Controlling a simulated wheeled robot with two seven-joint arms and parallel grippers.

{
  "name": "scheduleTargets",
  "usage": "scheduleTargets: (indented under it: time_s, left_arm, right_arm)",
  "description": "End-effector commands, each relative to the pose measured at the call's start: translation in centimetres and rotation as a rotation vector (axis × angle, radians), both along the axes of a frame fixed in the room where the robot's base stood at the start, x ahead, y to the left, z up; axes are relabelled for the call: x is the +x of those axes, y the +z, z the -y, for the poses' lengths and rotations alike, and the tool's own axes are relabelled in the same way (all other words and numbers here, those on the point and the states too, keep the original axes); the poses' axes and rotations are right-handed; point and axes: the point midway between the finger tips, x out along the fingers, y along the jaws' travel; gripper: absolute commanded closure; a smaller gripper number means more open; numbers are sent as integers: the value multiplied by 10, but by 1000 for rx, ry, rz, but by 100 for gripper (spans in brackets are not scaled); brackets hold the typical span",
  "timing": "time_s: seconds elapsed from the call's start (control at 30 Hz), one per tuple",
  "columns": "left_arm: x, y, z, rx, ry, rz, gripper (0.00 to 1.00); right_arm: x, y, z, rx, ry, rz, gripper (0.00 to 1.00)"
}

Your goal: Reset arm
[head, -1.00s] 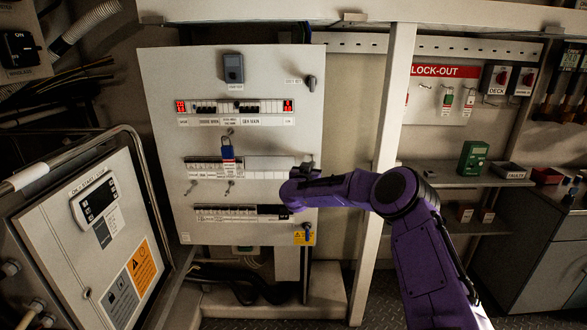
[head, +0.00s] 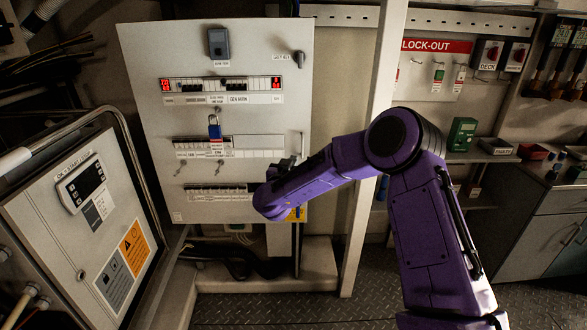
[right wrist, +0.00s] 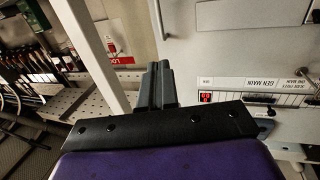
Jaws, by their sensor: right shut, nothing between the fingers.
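My purple right arm comes in from the lower right in the head view, its forearm angled down and left across the right side of the grey electrical panel (head: 290,100). My right gripper (right wrist: 160,68) shows in the right wrist view with its dark fingers together and nothing between them. In the head view it is mostly hidden behind my wrist; dark finger parts (head: 287,166) show in front of the panel's right side. Whether it touches the panel cannot be told. My left gripper is not in view.
A blue padlock (head: 215,130) with a red tag hangs on the panel. A controller cabinet (head: 60,230) with a rail stands at the left. A white post (head: 366,150) rises close behind my arm. A lock-out board (head: 430,75) and shelf are beyond. Checkered floor (head: 320,310) is open below.

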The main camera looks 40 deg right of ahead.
Motion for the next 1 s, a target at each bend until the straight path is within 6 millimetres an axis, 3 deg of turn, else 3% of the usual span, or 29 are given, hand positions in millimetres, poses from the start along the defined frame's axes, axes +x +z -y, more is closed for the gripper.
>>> scheduleTargets:
  time_s: [0.13, 0.4, 0.53, 0.57, 0.67, 0.77, 0.87, 1.0]
  left_arm:
    - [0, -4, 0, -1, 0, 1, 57]
    - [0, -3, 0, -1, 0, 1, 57]
    - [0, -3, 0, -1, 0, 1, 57]
    - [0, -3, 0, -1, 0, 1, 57]
    - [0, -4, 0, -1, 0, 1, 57]
    - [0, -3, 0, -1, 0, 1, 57]
    - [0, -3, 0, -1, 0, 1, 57]
    - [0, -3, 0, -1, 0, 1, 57]
  right_arm:
    - [-10, 0, -9, 0, -2, 0, 100]
    - [-10, 0, -12, 7, -1, 8, 100]
    - [-6, -8, -21, 129, 51, 135, 100]
    - [-7, -19, -31, 186, 87, 164, 100]
    - [-26, -89, -82, 382, 232, 142, 100]
    - [-65, -164, -120, 529, 299, 22, 100]
    - [-122, -232, -150, 650, 320, -133, 100]
    - [-223, -306, -177, 768, 299, -393, 100]
